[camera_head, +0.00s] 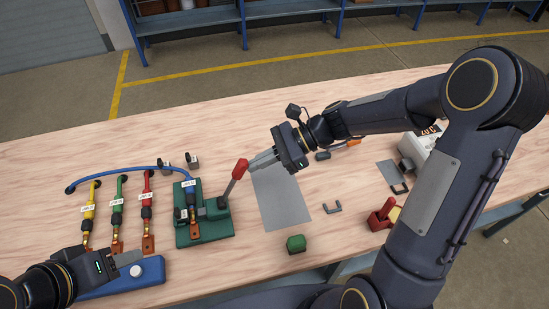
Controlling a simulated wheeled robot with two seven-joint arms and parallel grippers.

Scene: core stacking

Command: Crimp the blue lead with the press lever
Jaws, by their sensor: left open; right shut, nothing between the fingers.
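The green press (218,227) stands left of the middle of the table. The blue lead (192,198) lies in it, with its copper lug (195,227) toward the front and its blue cable (130,168) curving off to the left. The press lever (238,171) has a red handle and leans up to the right. My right gripper (251,165) is shut and empty, with its fingertips right beside the red handle; I cannot tell whether they touch. My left gripper (137,259) is open and empty, low at the left by the blue block.
My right arm spans the right side.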

